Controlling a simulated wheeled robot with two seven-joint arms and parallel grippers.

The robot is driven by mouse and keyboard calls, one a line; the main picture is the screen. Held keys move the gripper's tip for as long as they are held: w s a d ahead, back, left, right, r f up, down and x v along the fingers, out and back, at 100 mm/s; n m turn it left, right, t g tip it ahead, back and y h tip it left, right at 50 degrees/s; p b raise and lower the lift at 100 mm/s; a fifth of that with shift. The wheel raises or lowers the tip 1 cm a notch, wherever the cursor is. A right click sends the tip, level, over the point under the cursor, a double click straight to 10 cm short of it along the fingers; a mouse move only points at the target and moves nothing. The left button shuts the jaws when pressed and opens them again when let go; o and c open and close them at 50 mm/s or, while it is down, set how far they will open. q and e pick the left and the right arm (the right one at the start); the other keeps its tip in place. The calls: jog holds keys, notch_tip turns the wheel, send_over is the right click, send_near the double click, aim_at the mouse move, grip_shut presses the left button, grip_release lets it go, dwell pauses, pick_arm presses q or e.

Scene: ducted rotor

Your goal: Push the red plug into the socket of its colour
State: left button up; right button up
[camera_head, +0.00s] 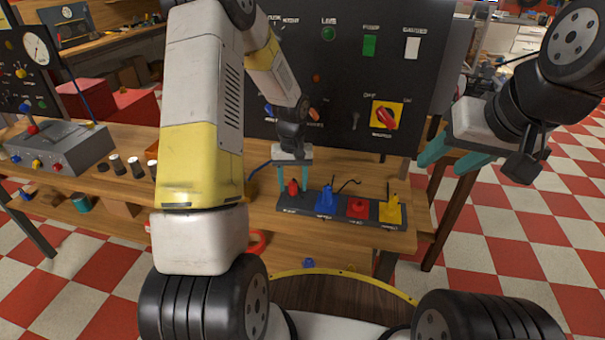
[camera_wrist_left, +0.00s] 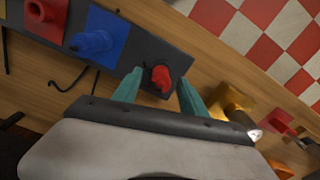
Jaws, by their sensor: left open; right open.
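The red plug (camera_head: 292,187) is at the left end of the dark socket strip (camera_head: 306,211), on its black part; I cannot tell how deep it sits. My left gripper (camera_head: 293,178) is open, its teal fingers on either side of the plug. The left wrist view shows the red plug (camera_wrist_left: 160,78) between the fingers, with no clear grip on it. The red socket (camera_head: 357,207) is further right on the strip, with no tall plug standing in it. It shows partly in the left wrist view (camera_wrist_left: 46,16). My right gripper (camera_head: 447,155) is open and empty, right of the panel.
A blue plug (camera_head: 325,197) stands between the red plug and the red socket. A yellow plug (camera_head: 390,207) stands at the strip's right end. Thin dark cables lie behind them. A tall black panel (camera_head: 340,75) rises behind the strip. The wooden table (camera_head: 268,215) is mostly clear in front.

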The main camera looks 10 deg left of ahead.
aim_at(293, 182)
pick_arm(q)
grip_shut()
jog(key=shift+r, duration=0.1)
jog(key=shift+r, duration=0.55)
notch_tip(293, 182, up, 2)
jog(key=shift+r, duration=0.2)
jog(key=s+r, duration=0.1)
jog(key=s, duration=1.5)
jog(key=shift+r, duration=0.15)
